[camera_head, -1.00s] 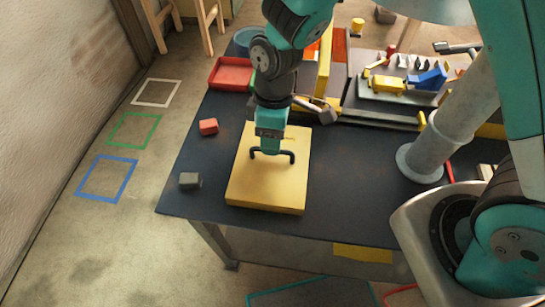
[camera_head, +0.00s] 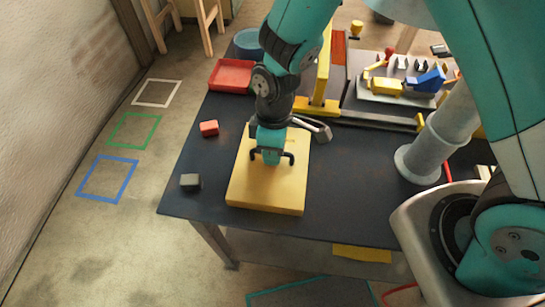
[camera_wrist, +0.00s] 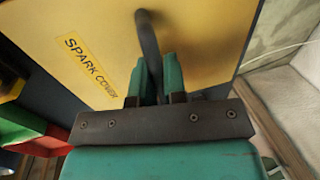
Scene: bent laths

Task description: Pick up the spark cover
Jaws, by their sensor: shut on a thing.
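The spark cover (camera_head: 262,195) is a flat yellow block with a dark bar handle on top, lying on the dark table in the head view. In the wrist view its yellow face (camera_wrist: 195,40) fills the upper middle and carries a "SPARK COVER" label. My gripper (camera_head: 271,158) is above the middle of the cover, shut on its dark handle (camera_wrist: 149,45). In the wrist view the two teal fingers close around the handle. The contact between the cover's underside and the table cannot be told exactly.
The dark table (camera_head: 335,200) is clear right of the cover. A red block (camera_head: 209,128) and a grey block (camera_head: 190,181) lie to its left. A red tray (camera_head: 231,76) and a blue bowl (camera_head: 247,40) stand behind. A yellow stand (camera_head: 318,104) is close behind the cover.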

